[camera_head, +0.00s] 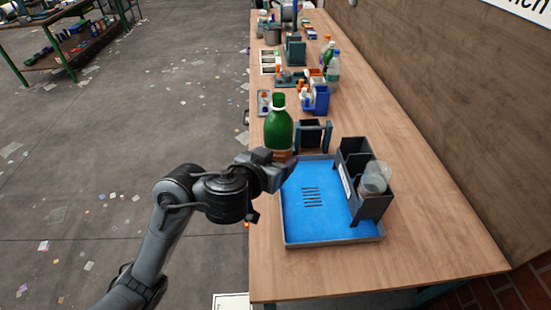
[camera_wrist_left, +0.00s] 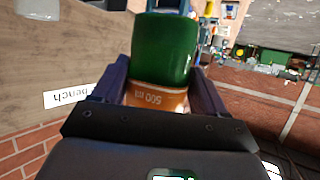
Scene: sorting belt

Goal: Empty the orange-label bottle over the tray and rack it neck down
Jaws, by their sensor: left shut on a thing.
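The green bottle with the orange label (camera_head: 279,130) is upright, neck up, at the tray's far left corner. My left gripper (camera_head: 285,160) is shut around its lower part and hides some of the label. In the left wrist view the green bottle (camera_wrist_left: 166,50) sits between the two fingers (camera_wrist_left: 160,98), with the orange label reading 500 ml. I cannot tell whether its base touches anything. The blue-floored tray (camera_head: 310,225) lies on the bench. The dark rack (camera_head: 371,207) stands at the tray's right side, holding a clear container (camera_head: 374,182). My right gripper is out of view.
A dark holder (camera_head: 312,135) stands just behind the tray. A blue bin (camera_head: 317,100), clear bottle (camera_head: 333,68) and other items crowd the bench further back. The wooden bench (camera_head: 430,230) is clear right of the tray, up to the wall.

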